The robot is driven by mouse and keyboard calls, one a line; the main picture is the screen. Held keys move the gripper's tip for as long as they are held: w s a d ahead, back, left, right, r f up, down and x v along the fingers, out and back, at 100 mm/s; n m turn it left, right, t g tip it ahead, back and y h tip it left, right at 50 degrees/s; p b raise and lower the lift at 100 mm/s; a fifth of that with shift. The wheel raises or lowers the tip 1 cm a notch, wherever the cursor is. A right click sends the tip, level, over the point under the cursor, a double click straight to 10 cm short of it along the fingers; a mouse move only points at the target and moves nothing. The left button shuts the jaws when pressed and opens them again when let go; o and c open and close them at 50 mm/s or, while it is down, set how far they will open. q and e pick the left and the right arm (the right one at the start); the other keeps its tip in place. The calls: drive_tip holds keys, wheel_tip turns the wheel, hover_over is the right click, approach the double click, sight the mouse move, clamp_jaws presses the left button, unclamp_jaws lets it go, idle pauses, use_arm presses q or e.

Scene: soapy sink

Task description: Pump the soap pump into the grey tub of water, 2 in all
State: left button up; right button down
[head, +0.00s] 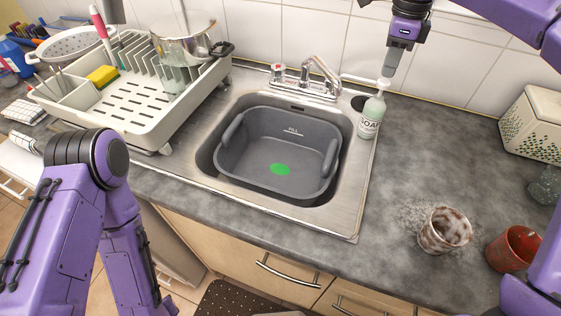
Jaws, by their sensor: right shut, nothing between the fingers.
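The soap pump (371,116) is a pale green bottle with a "SOAP" label and a white pump head. It stands upright at the sink's back right corner, and its long white spout reaches left toward the basin. The grey tub (233,171) sits in the sink basin, with a "FILL" line on its back wall and a bright green patch on its floor. My right gripper (389,72) points down, shut and empty, just above the pump head; I cannot tell if it touches.
The faucet (318,74) stands behind the tub. A dish rack (137,122) with a sponge and a pot is left of the sink. A foamy cup (444,231) and a red cup (513,249) stand front right.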

drive_tip(key=shift+f, duration=0.1)
drive_tip(key=shift+f+b, duration=0.75)
drive_tip(key=shift+f, duration=0.6)
drive_tip(key=shift+r+p, duration=1.45)
drive_tip(key=shift+p, duration=0.2)
wheel_tip(320, 180, up, 6)
drive_tip(key=p, duration=0.7)
